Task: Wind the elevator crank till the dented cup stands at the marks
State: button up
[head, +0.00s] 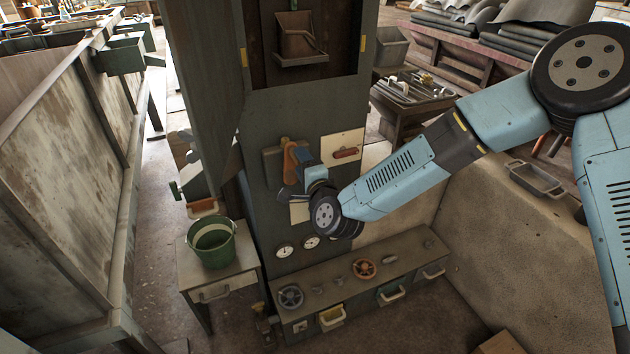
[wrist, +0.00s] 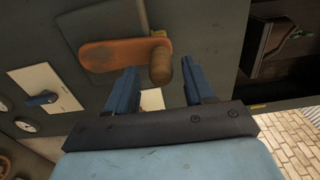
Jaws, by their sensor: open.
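The elevator crank has an orange arm (head: 291,160) on a plate on the dark column front. In the wrist view the orange arm (wrist: 110,54) ends in a rounded brown handle (wrist: 161,70). My gripper (wrist: 159,72) is open, with one blue finger on each side of the handle; I cannot tell whether either touches it. In the head view my gripper (head: 290,188) is at the crank and partly hides it. A brown cup (head: 298,42) hangs in the column's upper opening; I cannot make out a dent. Yellow marks (head: 363,43) (head: 244,57) flank the opening.
A panel with a red handle (head: 346,153) is right of the crank. Several white gauges (head: 284,251) sit below. A low bench (head: 330,287) with handwheels stands at the column's foot. A green bucket (head: 212,243) stands on a small table to the left.

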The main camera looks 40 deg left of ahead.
jog(key=v, duration=0.9)
jog(key=shift+d, duration=0.3)
jog(key=shift+w, duration=0.1)
